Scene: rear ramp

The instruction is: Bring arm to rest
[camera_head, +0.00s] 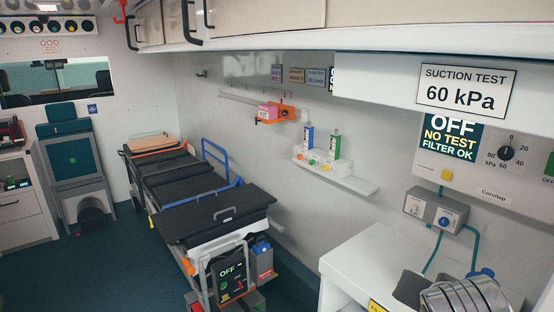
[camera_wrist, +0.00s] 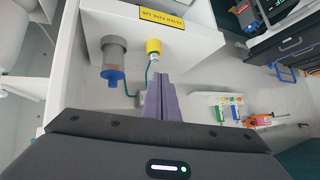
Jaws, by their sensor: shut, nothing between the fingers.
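My gripper (camera_wrist: 161,80) shows in the wrist view, its two purple-grey fingers together and nothing between them. Its tips appear close to a yellow-capped fitting (camera_wrist: 153,47) on a green tube; I cannot tell whether they touch. A grey canister with a blue end (camera_wrist: 115,60) is to the left of the fingers. In the head view I cannot make out the gripper for certain; grey ridged parts fill the bottom right corner.
A white cabinet (camera_head: 350,262) stands at the lower right, below the suction panel (camera_head: 490,170). A wall shelf (camera_head: 335,178) holds bottles. The stretcher (camera_head: 190,195) stands along the wall. Dark floor (camera_head: 95,265) is clear at left. Overhead lockers (camera_head: 280,20) run along the top.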

